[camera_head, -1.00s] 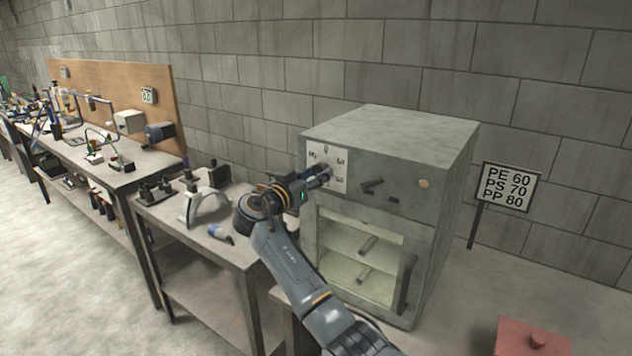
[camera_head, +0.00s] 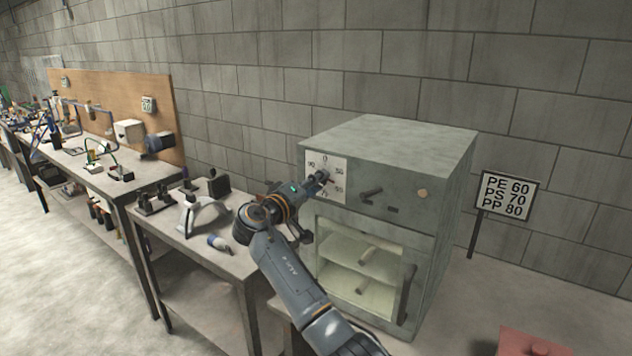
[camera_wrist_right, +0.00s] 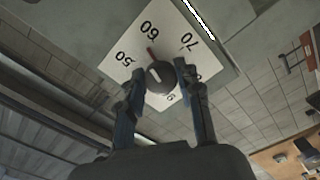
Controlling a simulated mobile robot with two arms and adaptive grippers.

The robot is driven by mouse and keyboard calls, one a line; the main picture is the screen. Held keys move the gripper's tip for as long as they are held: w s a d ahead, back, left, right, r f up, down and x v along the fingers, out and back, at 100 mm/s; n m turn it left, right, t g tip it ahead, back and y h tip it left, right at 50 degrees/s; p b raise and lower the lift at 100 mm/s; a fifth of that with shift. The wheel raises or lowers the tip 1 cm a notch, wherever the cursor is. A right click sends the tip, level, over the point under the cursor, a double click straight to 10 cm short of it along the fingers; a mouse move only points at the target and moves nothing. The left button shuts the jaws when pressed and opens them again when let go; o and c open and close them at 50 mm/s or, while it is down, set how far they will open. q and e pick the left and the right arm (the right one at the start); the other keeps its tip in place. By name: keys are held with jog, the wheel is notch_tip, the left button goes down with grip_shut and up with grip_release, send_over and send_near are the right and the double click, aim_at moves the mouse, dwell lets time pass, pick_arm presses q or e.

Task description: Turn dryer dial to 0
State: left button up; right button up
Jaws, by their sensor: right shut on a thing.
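The dryer (camera_head: 400,150) is a grey box with a white dial plate (camera_head: 314,160) at the upper left of its front. In the right wrist view the dial is a round black knob (camera_wrist_right: 160,76) with a red pointer mark, which points roughly toward the 60 on the plate (camera_wrist_right: 112,68). My right gripper (camera_head: 322,178) is at the plate and covers the dial in the head view. In the right wrist view its fingers (camera_wrist_right: 160,78) are on either side of the knob and shut on it. The 0 shows at the plate's top in the head view. My left gripper is out of view.
A sign (camera_head: 506,194) reading PE 60, PS 70, PP 80 stands right of the dryer. A side table (camera_head: 178,228) with small items is at left. A red box (camera_head: 535,342) is at lower right.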

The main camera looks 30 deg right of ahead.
jog(key=n+p, duration=1)
jog(key=n, duration=1)
jog(key=shift+w+r+n, duration=0.1)
jog(key=shift+r+n, duration=0.05)
jog(key=shift+n, duration=0.25)
jog(key=o, duration=1.2)
jog(key=shift+c, duration=0.2)
jog(key=shift+a, duration=0.1)
jog(key=v, duration=1.2)
